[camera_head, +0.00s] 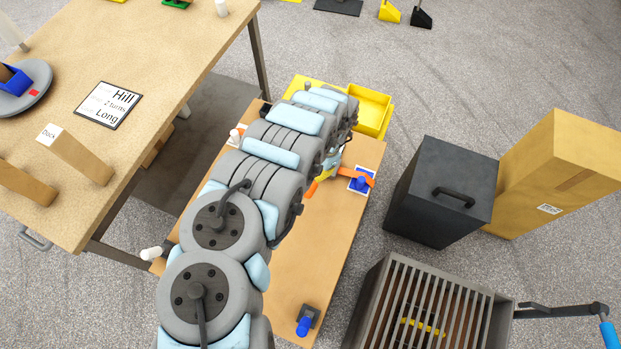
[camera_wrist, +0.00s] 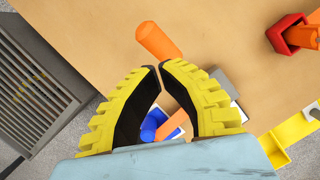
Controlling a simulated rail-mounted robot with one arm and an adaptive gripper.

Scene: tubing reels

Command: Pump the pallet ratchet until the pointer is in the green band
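An orange handle (camera_head: 356,173) and a blue knob (camera_head: 361,183) sit on a blue-and-white plate on the wooden pallet (camera_head: 335,245). In the wrist view, part of an orange bar (camera_wrist: 172,124) and the blue knob (camera_wrist: 151,124) show through the gap behind my fingertips. An orange cylinder (camera_wrist: 158,42) lies just beyond the tips. My gripper (camera_wrist: 158,68) has yellow fingers with black pads, tips almost together, and nothing shows held between them. The fingers cover part of the orange bar. I cannot make out the pointer or green band.
A red clamp (camera_wrist: 288,33) with an orange piece stands at upper right of the wrist view. A blue-topped part (camera_head: 305,323) stands at the pallet's near end. A black box (camera_head: 440,190), a cardboard box (camera_head: 560,165) and a slatted crate (camera_head: 400,320) stand right of the pallet.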

